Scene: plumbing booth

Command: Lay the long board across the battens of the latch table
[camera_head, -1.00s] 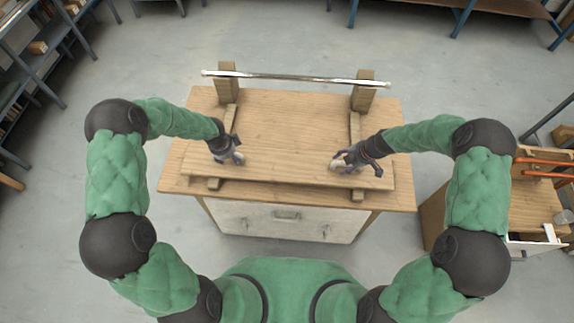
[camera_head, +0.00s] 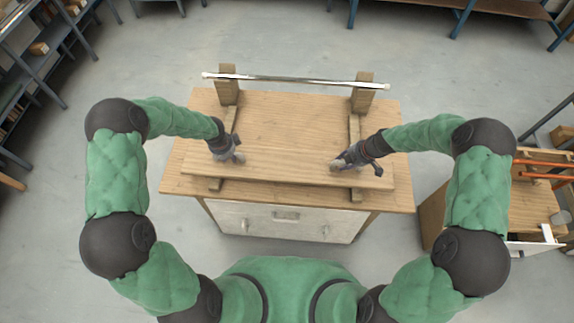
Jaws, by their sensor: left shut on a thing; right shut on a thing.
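The long board (camera_head: 285,169) lies crosswise along the near side of the latch table (camera_head: 385,196). It is over the left batten (camera_head: 230,120) and the right batten (camera_head: 354,130), whose near ends show below its front edge. Whether it rests fully on them I cannot tell. My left gripper (camera_head: 236,157) is shut on the board left of its middle. My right gripper (camera_head: 343,164) is shut on the board right of its middle. Both sit at its upper face, and the jaw tips are small and partly hidden.
A metal bar (camera_head: 295,80) spans two wooden posts (camera_head: 227,88) at the table's far side. The drawer front (camera_head: 285,220) is below the near edge. A second bench (camera_head: 535,205) with orange bars stands at right. Shelves (camera_head: 40,60) stand at far left.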

